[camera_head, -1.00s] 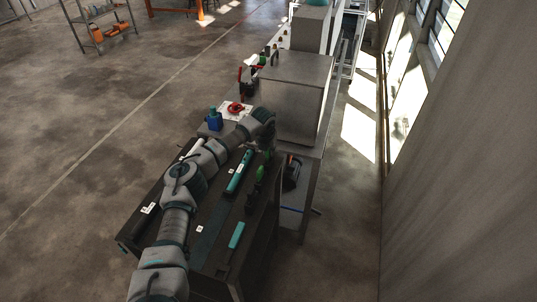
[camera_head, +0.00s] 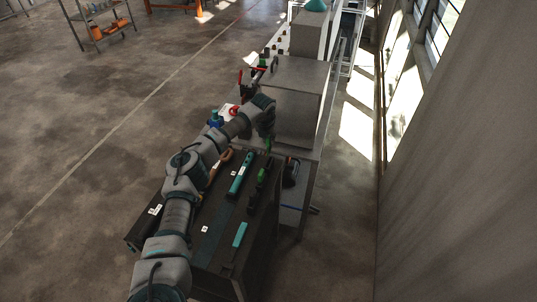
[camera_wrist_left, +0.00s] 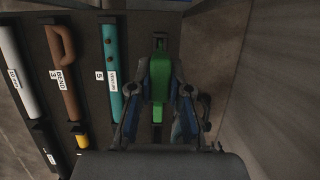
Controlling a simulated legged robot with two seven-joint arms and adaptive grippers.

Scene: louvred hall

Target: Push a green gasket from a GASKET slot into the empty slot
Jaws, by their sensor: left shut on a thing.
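My left gripper (camera_wrist_left: 158,112) has its two fingers on either side of a green piece (camera_wrist_left: 160,78), which I take for the green gasket, and is shut on it. The piece lies in line with a dark narrow slot at the right edge of the rack. In the head view the left gripper (camera_head: 268,138) points down over the rack's far right corner, with green showing at its tips. Another small green part (camera_head: 260,178) sits on the dark rail nearer me. Slot labels there are too small to read. My right gripper is out of view.
The dark rack (camera_head: 190,232) holds a teal tube (camera_head: 241,172), a brown bent pipe (camera_wrist_left: 62,70), a white tube (camera_wrist_left: 17,70) and a teal-handled piece (camera_head: 240,234). A grey box (camera_head: 290,90) stands close behind the gripper. Open floor lies left.

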